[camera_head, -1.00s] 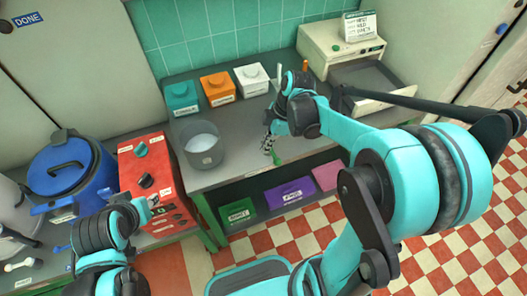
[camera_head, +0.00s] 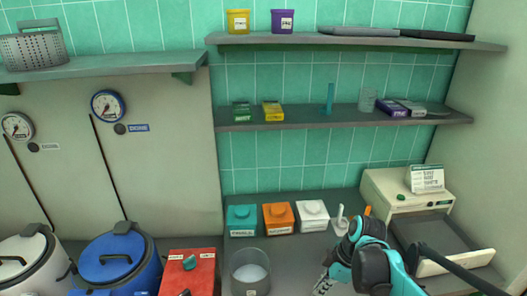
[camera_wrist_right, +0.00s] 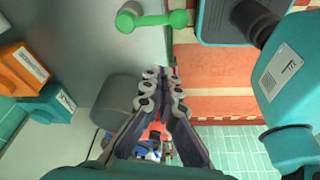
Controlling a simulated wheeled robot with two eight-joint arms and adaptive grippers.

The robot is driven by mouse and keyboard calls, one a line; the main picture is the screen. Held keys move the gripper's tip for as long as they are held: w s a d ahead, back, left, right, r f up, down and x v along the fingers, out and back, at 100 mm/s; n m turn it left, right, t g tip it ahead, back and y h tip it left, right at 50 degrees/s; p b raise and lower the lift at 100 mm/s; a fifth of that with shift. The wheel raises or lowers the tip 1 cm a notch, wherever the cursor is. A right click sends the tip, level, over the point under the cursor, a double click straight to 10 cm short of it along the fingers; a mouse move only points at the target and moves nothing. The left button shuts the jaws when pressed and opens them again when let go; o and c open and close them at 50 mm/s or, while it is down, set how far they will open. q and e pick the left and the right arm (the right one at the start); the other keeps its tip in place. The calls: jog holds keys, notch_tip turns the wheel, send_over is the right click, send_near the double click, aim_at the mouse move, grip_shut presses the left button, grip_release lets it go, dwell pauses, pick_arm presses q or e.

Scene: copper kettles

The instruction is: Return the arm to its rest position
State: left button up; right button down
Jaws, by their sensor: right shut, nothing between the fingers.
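My right arm, teal and black, reaches over the grey counter (camera_head: 296,262) in the head view. Its gripper (camera_head: 324,284) is low at the picture's bottom edge, to the right of the grey pot. In the right wrist view the gripper (camera_wrist_right: 161,88) has its fingers together with nothing between them. A green dumbbell-shaped tool (camera_wrist_right: 152,19) lies on the counter near its edge, apart from the fingers. My left gripper is out of both current views.
A grey pot with pale contents (camera_head: 250,272) stands left of the gripper. Teal (camera_head: 241,220), orange (camera_head: 278,218) and white (camera_head: 312,216) boxes line the back. A cream machine (camera_head: 385,190) stands right. A blue kettle (camera_head: 118,262) and red box (camera_head: 188,272) are left.

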jog(key=s+a+r+m+t+h+b, duration=0.1)
jog(key=s+m+t, duration=0.5)
jog(key=m, duration=0.8)
jog(key=s+r+h, duration=0.1)
jog(key=s+h, duration=0.1)
jog(key=s, duration=0.1)
jog(key=shift+s+a+m, duration=0.15)
jog(key=shift+s+m, duration=0.1)
jog(key=shift+m, duration=0.15)
